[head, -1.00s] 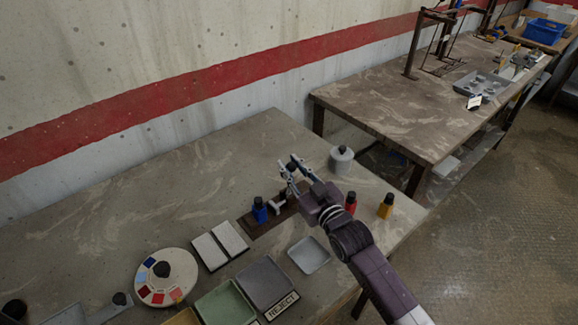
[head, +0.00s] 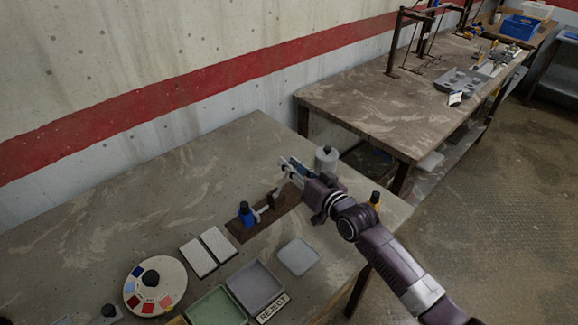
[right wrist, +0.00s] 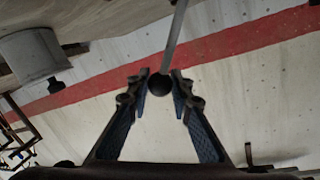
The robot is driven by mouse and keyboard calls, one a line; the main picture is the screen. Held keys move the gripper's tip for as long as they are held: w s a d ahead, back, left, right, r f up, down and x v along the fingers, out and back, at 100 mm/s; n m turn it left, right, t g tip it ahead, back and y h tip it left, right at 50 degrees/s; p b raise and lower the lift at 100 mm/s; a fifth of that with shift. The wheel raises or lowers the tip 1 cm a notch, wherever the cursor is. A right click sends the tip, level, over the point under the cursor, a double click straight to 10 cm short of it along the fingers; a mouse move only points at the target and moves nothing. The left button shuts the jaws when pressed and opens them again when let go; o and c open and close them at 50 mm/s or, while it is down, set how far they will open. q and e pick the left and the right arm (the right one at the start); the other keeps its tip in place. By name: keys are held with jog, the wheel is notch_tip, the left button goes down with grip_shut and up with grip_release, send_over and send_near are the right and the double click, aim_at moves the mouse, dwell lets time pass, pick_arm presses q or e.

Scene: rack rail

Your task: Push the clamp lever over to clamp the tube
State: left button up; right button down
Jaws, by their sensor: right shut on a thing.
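The clamp's base (head: 241,232) is a dark plate on the near table. A pale bar, perhaps the tube (head: 262,211), lies on it beside a blue bottle (head: 246,216). The clamp lever (right wrist: 176,38) is a thin grey rod with a black ball knob (right wrist: 158,84). My right gripper (head: 288,165) is above the base's far right end. In the right wrist view its fingertips are shut on the knob from both sides. In the head view the arm and gripper hide part of the clamp. My left gripper is not in view.
A grey canister (head: 326,158) stands close right of my right gripper. A yellow bottle (head: 375,199) is behind my right arm. White pads (head: 207,252), trays (head: 257,285) and a round palette (head: 155,286) lie at the front. The table's back left is clear.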

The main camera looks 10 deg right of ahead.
jog(key=shift+f, duration=0.1)
jog(key=c, duration=1.7)
grip_release()
jog(key=shift+s+d, duration=0.1)
jog(key=v, duration=1.1)
jog(key=shift+s+d, duration=0.2)
jog(key=shift+s, duration=0.15)
jog(key=shift+c, duration=0.3)
